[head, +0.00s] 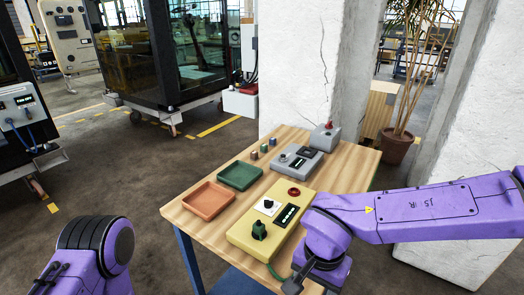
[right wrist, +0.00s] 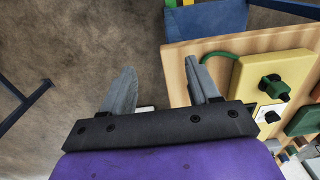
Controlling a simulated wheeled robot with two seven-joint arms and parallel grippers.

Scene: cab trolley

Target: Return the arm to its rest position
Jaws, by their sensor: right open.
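My right arm (head: 420,212) is purple and reaches in from the right in the head view, over the near right corner of the table. My right gripper (right wrist: 160,88) shows in the right wrist view with its two grey fingers spread apart and nothing between them. It is beside the table edge, with floor behind the fingers. In the head view the right gripper (head: 292,284) is small and partly hidden at the bottom. My left arm (head: 92,250) shows only as a purple link at the bottom left; its gripper is out of view.
The wooden table (head: 192,218) holds a yellow control box (head: 270,218) close to my right arm, a grey box (head: 296,160), an orange tray (head: 208,200) and a green tray (head: 240,175). White pillars (head: 300,60) stand behind and right. Floor is clear left of the table.

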